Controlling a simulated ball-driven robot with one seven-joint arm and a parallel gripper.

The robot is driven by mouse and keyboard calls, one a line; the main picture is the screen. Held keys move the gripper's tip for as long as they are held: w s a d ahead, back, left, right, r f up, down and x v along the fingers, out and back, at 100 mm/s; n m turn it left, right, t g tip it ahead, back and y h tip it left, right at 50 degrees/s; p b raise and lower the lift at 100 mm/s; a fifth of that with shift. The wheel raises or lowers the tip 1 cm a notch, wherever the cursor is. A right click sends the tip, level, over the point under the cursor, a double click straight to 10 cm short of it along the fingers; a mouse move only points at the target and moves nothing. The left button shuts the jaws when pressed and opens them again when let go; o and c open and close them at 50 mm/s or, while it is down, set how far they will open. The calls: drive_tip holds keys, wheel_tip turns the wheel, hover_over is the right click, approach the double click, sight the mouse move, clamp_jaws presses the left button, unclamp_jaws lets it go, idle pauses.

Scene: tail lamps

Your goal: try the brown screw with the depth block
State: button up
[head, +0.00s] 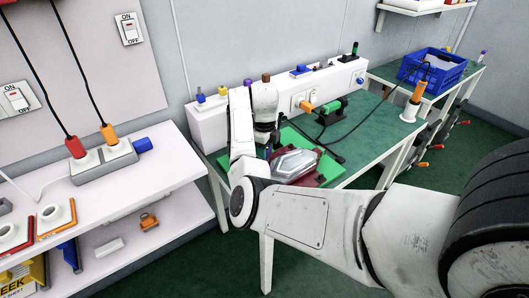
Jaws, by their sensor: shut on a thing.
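A small brown-topped piece (266,77), which may be the brown screw, shows just above my wrist, at the white ledge along the back of the green table. My arm reaches in from the right and bends up and over. My gripper (266,143) points down over the near left part of the table, mostly hidden by my own arm. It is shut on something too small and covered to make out. A clear-and-red tail lamp (297,163) lies on a dark red base beside it, on a green board (327,164). I cannot make out the depth block.
The white ledge (208,122) carries several small coloured pieces, sockets and an orange plug (307,107). A green tool (330,108) and black cables lie on the table. A blue crate (432,66) stands on the back right table. A white shelf (150,170) is at left.

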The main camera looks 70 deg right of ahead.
drive_tip(key=shift+r, duration=0.3)
drive_tip(key=shift+r+p, duration=0.3)
drive_tip(key=shift+p, duration=0.15)
drive_tip(key=shift+r+p, duration=0.75)
drive_tip(key=shift+r, duration=0.15)
drive_tip(key=shift+r+p, duration=0.8)
drive_tip(key=shift+r, duration=0.05)
drive_tip(key=shift+f, duration=0.1)
drive_tip(key=o, duration=0.6)
drive_tip(key=c, duration=0.5)
